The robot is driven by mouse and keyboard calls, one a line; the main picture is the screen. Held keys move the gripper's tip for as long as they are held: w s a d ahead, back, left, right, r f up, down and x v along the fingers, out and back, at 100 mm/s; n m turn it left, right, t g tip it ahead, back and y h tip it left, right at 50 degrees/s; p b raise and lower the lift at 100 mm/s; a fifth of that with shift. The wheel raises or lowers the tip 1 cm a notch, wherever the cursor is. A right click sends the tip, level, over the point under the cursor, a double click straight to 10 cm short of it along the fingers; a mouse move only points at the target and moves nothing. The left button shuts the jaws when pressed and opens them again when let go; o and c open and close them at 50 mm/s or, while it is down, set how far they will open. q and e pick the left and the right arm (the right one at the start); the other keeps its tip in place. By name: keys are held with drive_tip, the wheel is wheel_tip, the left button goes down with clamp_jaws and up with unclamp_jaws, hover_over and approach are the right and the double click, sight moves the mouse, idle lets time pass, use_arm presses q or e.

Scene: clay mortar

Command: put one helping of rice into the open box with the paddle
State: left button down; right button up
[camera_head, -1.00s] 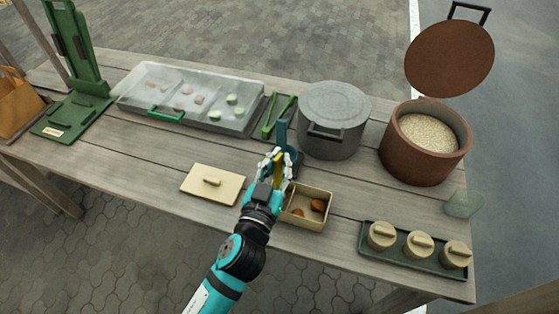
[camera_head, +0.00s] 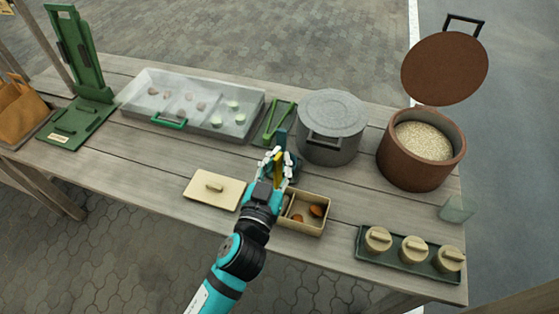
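The open box (camera_head: 312,231) is a small tan box with orange-brown pieces in it, on the table's front middle. The rice (camera_head: 423,140) fills a brown pot (camera_head: 410,172) at the right, its lid (camera_head: 445,68) raised. My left gripper (camera_head: 278,158) is just behind the open box, pointing away from me. My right gripper is out of view.
A tan lid (camera_head: 214,188) lies left of the box. A grey lidded pot (camera_head: 331,128) stands behind it. Several lidded round containers sit on a green tray (camera_head: 435,272) at front right.

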use_arm(q)
wheel_tip(320, 180, up, 6)
drive_tip(key=p, duration=0.4)
drive_tip(key=shift+f+p, duration=0.1)
drive_tip(key=shift+p, duration=0.2)
drive_tip(key=shift+r+p, duration=0.4)
drive_tip(key=shift+a, duration=0.15)
